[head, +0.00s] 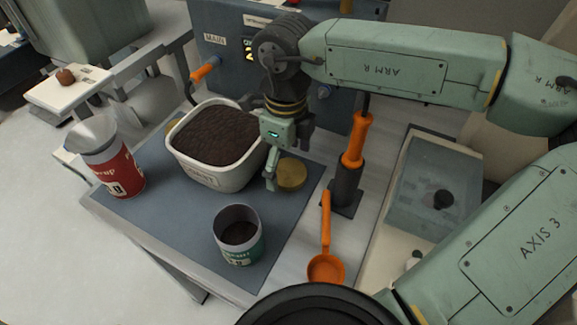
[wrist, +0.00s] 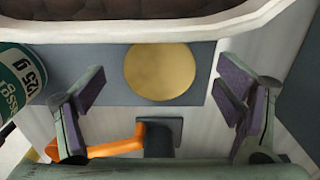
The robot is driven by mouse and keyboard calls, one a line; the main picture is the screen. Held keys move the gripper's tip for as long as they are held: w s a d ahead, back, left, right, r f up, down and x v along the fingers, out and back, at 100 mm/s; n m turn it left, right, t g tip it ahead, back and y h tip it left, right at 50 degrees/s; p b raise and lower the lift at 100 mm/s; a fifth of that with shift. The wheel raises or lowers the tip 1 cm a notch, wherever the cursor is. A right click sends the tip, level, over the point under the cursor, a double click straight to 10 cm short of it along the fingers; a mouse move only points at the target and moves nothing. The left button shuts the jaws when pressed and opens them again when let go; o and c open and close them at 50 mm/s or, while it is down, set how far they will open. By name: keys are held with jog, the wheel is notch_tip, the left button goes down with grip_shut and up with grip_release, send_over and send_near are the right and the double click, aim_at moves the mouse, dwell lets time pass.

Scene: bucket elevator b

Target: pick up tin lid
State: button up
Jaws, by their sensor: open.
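The tin lid (head: 291,174) is a round, flat, gold-coloured disc lying on the blue-grey mat, to the right of the white tub. Nothing is between the fingers' pads. The height of the fingertips above the mat is hard to tell.
The white tub (head: 205,172) of dark material stands close to the lid. A green-labelled tin (head: 240,248) and a red tin (head: 120,170) stand on the mat (head: 165,215). An orange scoop (head: 326,262) and an orange-handled lever (head: 355,140) are to the right.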

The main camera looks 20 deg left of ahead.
jog(key=shift+f, duration=0.75)
jog(key=shift+c, duration=0.4)
jog(key=c, duration=0.8)
